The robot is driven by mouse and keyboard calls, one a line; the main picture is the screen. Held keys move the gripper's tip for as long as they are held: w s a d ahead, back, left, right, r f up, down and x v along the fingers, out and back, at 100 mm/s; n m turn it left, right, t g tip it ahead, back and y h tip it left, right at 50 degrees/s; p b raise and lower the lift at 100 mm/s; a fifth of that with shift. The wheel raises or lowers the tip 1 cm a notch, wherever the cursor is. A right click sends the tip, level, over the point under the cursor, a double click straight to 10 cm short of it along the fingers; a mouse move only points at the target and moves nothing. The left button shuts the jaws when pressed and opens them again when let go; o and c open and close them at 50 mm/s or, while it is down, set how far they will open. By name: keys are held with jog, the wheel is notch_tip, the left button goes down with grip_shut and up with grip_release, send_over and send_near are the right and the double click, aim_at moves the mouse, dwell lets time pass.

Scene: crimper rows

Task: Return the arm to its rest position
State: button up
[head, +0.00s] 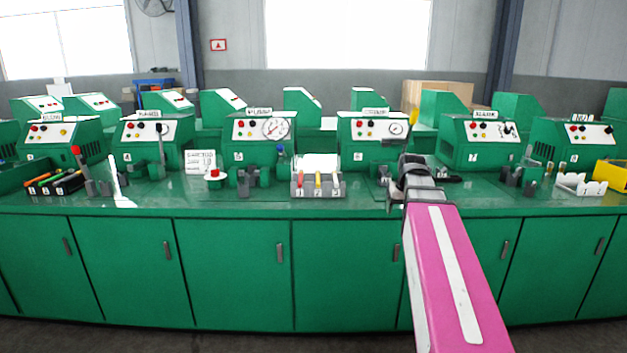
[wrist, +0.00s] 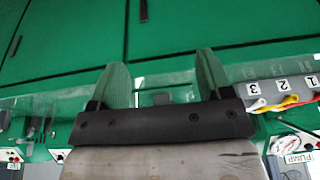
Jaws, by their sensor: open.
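My gripper (wrist: 161,80) is open in the wrist view, its two greenish fingers apart with nothing held between them. Behind the fingers are the green bench edge and green cabinet doors (wrist: 60,40). In the head view my pink arm reaches up from the lower right to the front of the green bench (head: 270,207). Its dark wrist end is at the bench's front edge, just right of the middle, in front of a green machine (head: 372,132) with a gauge. The fingers are hard to make out there.
A grey holder (head: 318,190) marked 1, 2, 3 with coloured handles stands left of my wrist; its labels (wrist: 281,86) show in the wrist view. A white rack (head: 580,185) and yellow bin (head: 612,175) are at the right. Room in front of the cabinets looks clear.

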jog(key=s+a+f+g, duration=0.1)
jog(key=s+a+f, duration=0.2)
jog(key=f, duration=0.6)
jog(key=s+a+f+g, duration=0.1)
jog(key=s+a+f, duration=0.3)
jog(key=s+f, duration=0.3)
jog(key=s+a+f+g, duration=0.1)
jog(key=s+a+f, duration=0.2)
jog(key=f, duration=1)
jog(key=shift+s+a, duration=0.2)
jog(key=shift+s, duration=0.85)
